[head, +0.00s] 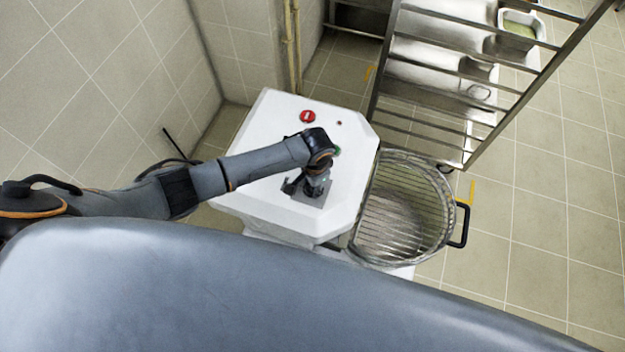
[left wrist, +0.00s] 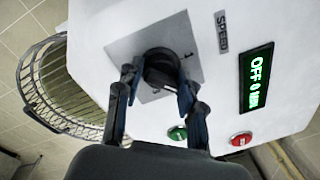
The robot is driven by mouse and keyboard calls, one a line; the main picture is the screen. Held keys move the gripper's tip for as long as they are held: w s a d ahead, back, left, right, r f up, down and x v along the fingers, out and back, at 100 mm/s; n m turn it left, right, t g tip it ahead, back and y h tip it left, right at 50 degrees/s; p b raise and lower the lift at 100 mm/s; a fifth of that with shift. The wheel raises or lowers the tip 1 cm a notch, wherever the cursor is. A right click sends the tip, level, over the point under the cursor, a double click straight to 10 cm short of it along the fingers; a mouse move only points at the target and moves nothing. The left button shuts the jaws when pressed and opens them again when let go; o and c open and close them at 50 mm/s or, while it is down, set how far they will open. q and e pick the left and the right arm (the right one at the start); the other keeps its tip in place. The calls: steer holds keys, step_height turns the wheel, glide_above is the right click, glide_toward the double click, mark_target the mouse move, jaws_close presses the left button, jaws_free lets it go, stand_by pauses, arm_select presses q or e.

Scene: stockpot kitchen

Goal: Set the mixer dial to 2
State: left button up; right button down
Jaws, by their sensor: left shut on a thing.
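The mixer (head: 265,135) has a white top. Its black dial (left wrist: 160,64) sits on a grey square plate (left wrist: 125,47) in the left wrist view. The figure 1 shows on the plate beside the dial; other marks and the dial's pointer are hidden or unclear. My left gripper (left wrist: 159,80) is shut on the dial, one finger on each side. In the head view my left gripper (head: 315,186) reaches down over the plate and hides the dial. A SPEED label (left wrist: 221,32) and a green display (left wrist: 257,78) reading OFF 0 MIN are beside the plate. My right gripper is not in view.
A green button (left wrist: 178,133) and a red button (left wrist: 241,139) are close to my fingers. The wire-guarded bowl (head: 405,215) is at the mixer's right. A steel rack (head: 450,85) stands behind it. Tiled walls rise at the left.

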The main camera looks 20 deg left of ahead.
arm_select(q)
steer(key=shift+m, duration=0.8)
steer(key=shift+p, duration=0.3)
steer(key=o, duration=1.2)
steer(key=shift+c, duration=0.2)
step_height(320, 180, up, 12)
steer(key=shift+s+d, duration=0.3)
steer(key=shift+s, duration=0.1)
